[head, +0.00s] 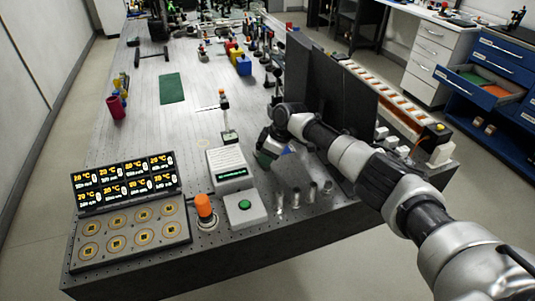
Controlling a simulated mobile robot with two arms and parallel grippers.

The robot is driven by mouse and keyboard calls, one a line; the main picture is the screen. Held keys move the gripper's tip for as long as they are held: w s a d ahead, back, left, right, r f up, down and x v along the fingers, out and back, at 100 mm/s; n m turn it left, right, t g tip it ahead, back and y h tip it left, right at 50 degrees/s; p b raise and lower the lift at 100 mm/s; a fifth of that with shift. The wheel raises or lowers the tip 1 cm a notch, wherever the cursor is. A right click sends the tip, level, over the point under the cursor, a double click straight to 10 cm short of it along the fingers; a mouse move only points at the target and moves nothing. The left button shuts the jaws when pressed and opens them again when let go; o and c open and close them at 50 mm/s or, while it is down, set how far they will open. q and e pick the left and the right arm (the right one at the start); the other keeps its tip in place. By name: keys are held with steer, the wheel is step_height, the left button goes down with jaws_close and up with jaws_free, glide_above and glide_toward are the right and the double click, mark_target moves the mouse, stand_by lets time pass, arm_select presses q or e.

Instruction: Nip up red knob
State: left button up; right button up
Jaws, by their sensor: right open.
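An orange-red knob (204,206) stands upright on a round base near the front of the bench, between the display panel and a green-button box. It is the closest match to a red knob. My right gripper (265,158) is over the bench, behind and to the right of the knob, well apart from it. It is open; its fingers are small and partly dark in the picture, and I see nothing between them. My left gripper is not in view.
A box with a green button (244,207) and a white meter box (229,170) stand close to the knob. A temperature display panel (126,181) is at left. Small metal posts (295,197) stand at right. A green mat (171,88) lies farther back, with bare bench around it.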

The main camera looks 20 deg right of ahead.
jaws_close()
